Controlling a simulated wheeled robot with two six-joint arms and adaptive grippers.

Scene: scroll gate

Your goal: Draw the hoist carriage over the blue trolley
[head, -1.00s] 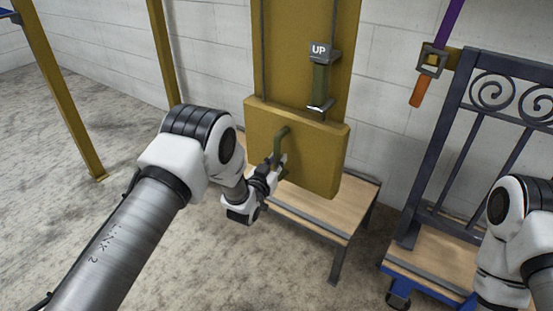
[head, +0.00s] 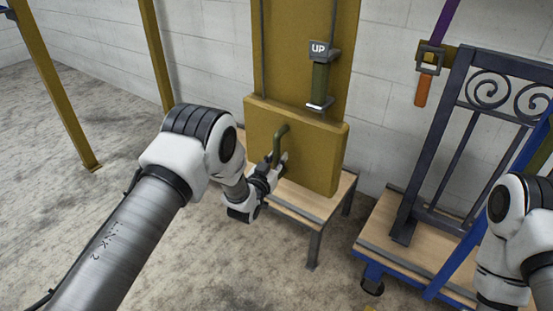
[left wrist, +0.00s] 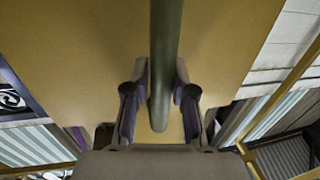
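The hoist carriage (head: 310,160) is a yellow box on a tall yellow plate, with an olive handle (head: 279,143) on its front. My left gripper (head: 277,165) is at the lower part of that handle. In the left wrist view, its fingers (left wrist: 159,95) close on both sides of the handle (left wrist: 165,50). An "UP" label (head: 319,49) sits above a dark green grip (head: 320,80) on the plate. The blue trolley (head: 397,279) stands to the right, with a wooden deck. My right arm shows at the lower right; its gripper is out of frame.
A wooden bench (head: 303,200) stands under the carriage. A dark scroll gate (head: 440,140) stands on the trolley. A purple strap with a buckle (head: 431,59) and orange end hangs between carriage and gate. Yellow posts (head: 62,90) stand at left. Open floor lies in front.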

